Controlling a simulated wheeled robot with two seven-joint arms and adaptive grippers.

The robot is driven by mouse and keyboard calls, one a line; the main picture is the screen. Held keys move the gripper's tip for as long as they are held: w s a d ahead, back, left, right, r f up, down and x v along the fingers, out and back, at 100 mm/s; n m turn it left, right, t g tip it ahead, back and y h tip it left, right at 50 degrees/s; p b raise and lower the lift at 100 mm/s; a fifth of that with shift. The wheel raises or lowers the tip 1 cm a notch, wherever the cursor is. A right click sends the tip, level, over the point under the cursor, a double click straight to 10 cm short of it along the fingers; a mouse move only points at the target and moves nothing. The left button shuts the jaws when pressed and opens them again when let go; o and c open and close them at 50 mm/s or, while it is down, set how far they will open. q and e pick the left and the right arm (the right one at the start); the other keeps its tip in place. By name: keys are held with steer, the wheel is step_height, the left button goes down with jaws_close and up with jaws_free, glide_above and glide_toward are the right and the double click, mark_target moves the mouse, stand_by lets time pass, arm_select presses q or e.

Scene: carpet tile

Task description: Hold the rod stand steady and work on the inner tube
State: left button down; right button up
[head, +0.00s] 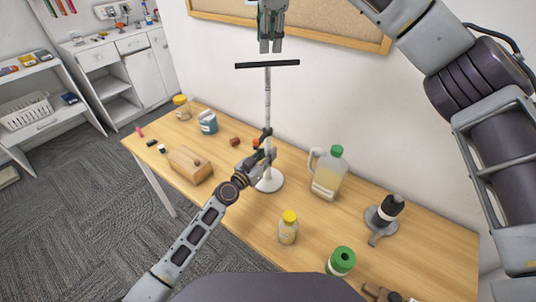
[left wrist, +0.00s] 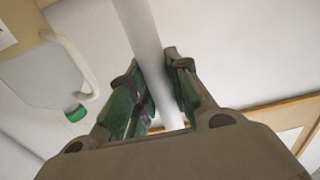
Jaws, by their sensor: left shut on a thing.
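The rod stand has a round white base (head: 270,182) on the wooden table and an upright pale rod. Its thinner inner tube (head: 267,82) rises from the thicker lower tube and carries a black crossbar (head: 267,64). My left gripper (head: 266,156) is shut on the lower rod, a little above the base. In the left wrist view the white rod (left wrist: 143,38) runs between its two fingers (left wrist: 158,90).
Right of the stand is a jug (head: 327,175) with a green cap. Nearer are a yellow-capped bottle (head: 288,228), a green-topped container (head: 341,261) and a dark bottle (head: 390,207). A wooden block (head: 190,166) and a blue-grey tin (head: 208,122) stand left. A corkboard (head: 318,24) hangs behind.

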arm_select(q)
steer(key=c, duration=1.3)
jaws_free()
steer(key=shift+o, duration=0.2)
steer(key=shift+a, duration=0.1)
steer(key=v, duration=1.2)
steer(key=shift+f, duration=0.1)
